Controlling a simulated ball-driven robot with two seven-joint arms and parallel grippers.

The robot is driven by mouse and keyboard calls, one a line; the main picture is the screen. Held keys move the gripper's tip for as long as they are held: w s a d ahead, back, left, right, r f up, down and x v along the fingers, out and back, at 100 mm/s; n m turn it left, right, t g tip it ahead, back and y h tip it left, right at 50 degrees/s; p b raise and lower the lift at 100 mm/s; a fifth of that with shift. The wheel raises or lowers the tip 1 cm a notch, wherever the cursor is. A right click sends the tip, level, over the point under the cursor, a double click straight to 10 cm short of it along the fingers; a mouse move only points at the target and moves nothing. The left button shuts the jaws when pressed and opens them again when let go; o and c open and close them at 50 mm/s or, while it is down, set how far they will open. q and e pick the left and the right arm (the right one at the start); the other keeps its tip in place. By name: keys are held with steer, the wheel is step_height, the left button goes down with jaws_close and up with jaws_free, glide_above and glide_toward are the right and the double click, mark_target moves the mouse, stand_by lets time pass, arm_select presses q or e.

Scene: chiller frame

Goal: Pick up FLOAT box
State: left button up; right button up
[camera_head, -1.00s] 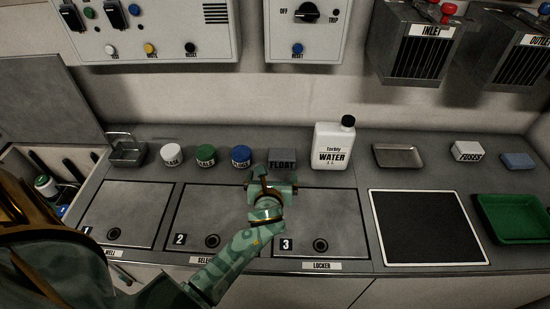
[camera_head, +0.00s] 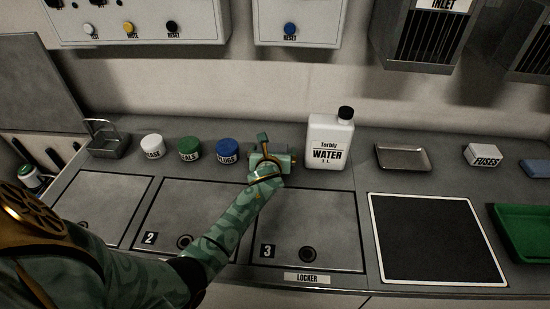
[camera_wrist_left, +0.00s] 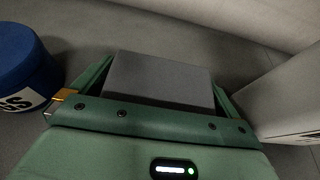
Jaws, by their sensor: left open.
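The FLOAT box is a grey block that shows in the left wrist view (camera_wrist_left: 160,79), standing on the counter. In the head view it is hidden behind my left gripper (camera_head: 271,158). In the left wrist view my left gripper (camera_wrist_left: 155,92) is open, with a green finger at either side of the box. I cannot tell whether the fingers touch it. My right gripper is not in view.
A blue-lidded jar (camera_head: 228,152) stands close on the left and a white water bottle (camera_head: 328,142) close on the right. Green-lidded (camera_head: 190,150) and white (camera_head: 152,147) jars stand further left. A metal tray (camera_head: 402,157) lies right of the bottle.

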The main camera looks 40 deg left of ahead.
arm_select(q)
steer(key=shift+r, duration=0.1)
steer(key=c, duration=1)
steer(key=shift+o, duration=0.2)
